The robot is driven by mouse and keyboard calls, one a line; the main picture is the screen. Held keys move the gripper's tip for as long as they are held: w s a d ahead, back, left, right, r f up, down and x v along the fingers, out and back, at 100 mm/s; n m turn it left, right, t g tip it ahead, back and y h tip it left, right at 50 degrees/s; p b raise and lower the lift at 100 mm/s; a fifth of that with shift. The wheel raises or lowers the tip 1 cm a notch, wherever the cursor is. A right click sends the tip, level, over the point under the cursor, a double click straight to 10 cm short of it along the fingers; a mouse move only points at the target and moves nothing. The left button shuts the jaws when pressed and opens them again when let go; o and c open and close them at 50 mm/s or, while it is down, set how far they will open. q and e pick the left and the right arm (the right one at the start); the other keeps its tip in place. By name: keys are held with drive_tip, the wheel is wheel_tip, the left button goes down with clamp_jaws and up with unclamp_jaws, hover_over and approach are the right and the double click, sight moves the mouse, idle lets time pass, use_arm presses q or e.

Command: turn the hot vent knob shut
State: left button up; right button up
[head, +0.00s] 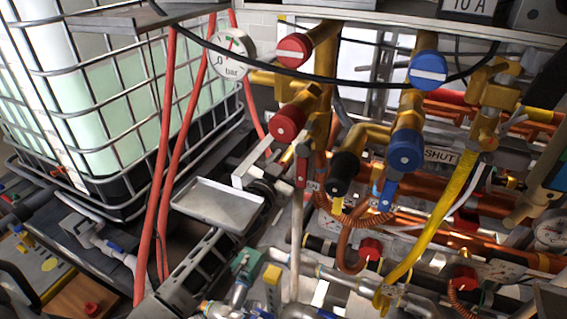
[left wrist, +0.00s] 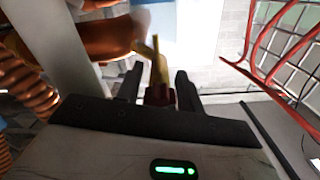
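Two large red knobs, an upper one (head: 293,48) and a lower one (head: 288,123), sit on the brass valves in the head view. A small red handle (head: 302,165) hangs below the lower one. No readable label shows which red part is the hot vent knob. My left gripper (head: 266,186) is left of the small handle and below the lower red knob, partly lost in clutter. In the left wrist view its two dark fingers (left wrist: 158,88) stand apart, with a red part (left wrist: 160,95) with a yellow piece between them in the picture; contact cannot be told. My right gripper is not seen.
Blue knobs (head: 405,150) and a black knob (head: 343,167) crowd the right side. Red hoses (head: 165,150) and a caged tank (head: 95,100) stand to the left. A gauge (head: 228,55) is above. Copper coils and pipes leave little free room.

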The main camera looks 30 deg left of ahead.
use_arm(q)
drive_tip(key=c, duration=0.7)
